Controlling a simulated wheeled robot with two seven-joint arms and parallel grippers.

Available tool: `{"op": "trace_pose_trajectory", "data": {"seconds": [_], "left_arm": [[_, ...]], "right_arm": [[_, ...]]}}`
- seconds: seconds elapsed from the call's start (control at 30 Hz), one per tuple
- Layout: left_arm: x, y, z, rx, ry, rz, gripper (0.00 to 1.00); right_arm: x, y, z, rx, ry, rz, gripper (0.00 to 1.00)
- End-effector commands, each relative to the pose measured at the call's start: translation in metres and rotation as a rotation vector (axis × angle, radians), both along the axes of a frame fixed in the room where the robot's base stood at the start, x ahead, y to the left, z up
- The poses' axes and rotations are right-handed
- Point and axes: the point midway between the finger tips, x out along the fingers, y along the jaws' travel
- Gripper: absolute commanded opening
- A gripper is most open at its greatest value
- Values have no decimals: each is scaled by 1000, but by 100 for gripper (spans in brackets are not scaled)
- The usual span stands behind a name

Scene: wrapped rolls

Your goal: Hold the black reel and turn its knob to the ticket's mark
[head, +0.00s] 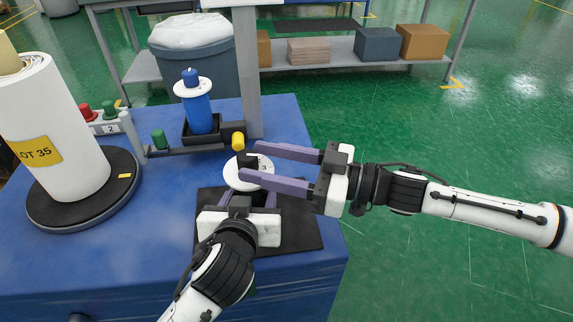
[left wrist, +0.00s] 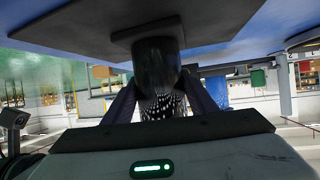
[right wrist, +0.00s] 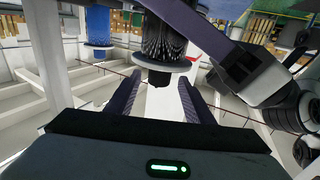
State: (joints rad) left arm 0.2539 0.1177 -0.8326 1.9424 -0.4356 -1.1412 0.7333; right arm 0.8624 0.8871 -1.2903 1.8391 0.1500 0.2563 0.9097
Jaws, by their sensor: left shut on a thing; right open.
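The black reel (left wrist: 158,75) stands on a black mat (head: 300,228). My left gripper (left wrist: 158,100) is shut on the reel's ribbed body, low beside the mat. The reel's white dial (head: 245,178) carries printed marks, including what looks like a 3. A small black knob (head: 247,160) is on top of it; the knob also shows in the right wrist view (right wrist: 158,80). My right gripper (head: 249,162) is open, with one purple finger on each side of the knob. Contact is not visible. A yellow label (head: 36,150) on a white roll reads "OT 35"; I see no separate ticket clearly.
The white roll (head: 60,120) stands on a dark round base at left. A blue reel (head: 199,115) with a white disc sits in a black holder behind, beside a yellow-ended bar (head: 238,141). A grey post (head: 247,70) rises behind. Blue table is bare at front left.

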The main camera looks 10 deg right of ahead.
Motion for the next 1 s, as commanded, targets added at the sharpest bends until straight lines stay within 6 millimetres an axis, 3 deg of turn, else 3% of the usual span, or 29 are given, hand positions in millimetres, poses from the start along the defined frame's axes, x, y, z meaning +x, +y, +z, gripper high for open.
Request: {"op": "trace_pose_trajectory", "data": {"seconds": [0.1,0.3,0.73,1.0], "left_arm": [[-2,2,-8,7,16,4,12],[-2,2,-8,7,16,4,12],[-2,2,-8,7,16,4,12],[-2,2,-8,8,16,3,12]], "right_arm": [[-10,-22,-2,-2,1,-1,48],[-20,-40,-1,0,0,1,48],[-20,-43,0,4,-3,7,48],[2,-42,4,39,-31,156,48]]}}
